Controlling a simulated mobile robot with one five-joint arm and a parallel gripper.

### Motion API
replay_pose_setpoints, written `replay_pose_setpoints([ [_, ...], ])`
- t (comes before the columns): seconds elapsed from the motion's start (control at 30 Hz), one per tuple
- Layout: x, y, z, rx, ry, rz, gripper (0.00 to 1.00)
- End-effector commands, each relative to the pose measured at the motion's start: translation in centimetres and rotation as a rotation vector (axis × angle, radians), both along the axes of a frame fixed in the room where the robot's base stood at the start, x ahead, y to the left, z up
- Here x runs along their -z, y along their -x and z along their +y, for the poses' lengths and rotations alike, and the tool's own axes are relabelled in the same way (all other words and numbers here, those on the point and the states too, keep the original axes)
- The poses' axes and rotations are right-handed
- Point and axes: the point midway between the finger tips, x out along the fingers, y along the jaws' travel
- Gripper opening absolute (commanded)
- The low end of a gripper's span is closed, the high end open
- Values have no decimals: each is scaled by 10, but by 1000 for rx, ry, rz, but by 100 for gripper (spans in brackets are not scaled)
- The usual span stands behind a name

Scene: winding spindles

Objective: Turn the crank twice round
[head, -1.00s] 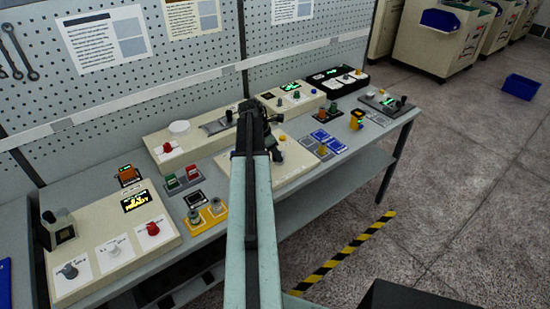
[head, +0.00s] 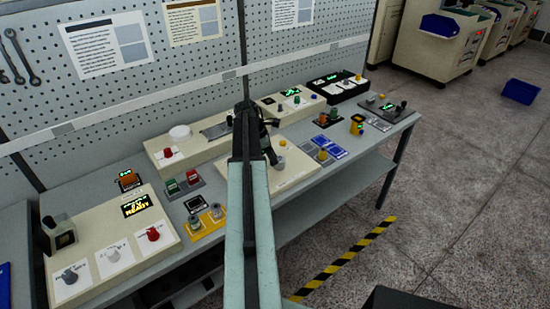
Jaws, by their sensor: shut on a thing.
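My gripper (head: 272,157) is at the end of my arm, over the cream panel (head: 300,177) in the middle of the bench. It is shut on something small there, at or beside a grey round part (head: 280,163). This grey part looks like the hub or handle of the crank, but it is too small to tell which. My arm hides the left side of this panel and part of the grip. A yellow knob (head: 283,142) on the panel's back right is clear of the gripper.
Other control boxes stand close on both sides: a cream box with a red knob (head: 168,153) at left, and blue-marked tiles (head: 337,152) at right. A pegboard (head: 150,75) rises behind the bench. The floor in front is open, with a striped tape (head: 345,257).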

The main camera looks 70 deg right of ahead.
Motion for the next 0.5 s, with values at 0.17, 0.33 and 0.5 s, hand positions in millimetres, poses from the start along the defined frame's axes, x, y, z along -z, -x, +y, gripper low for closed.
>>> replay_pose_setpoints([
  [0.17,0,-10,-5,166,-2,-1,0],
  [0.33,0,-17,-10,329,-2,0,0],
  [0.5,0,-23,-14,481,-2,0,0],
])
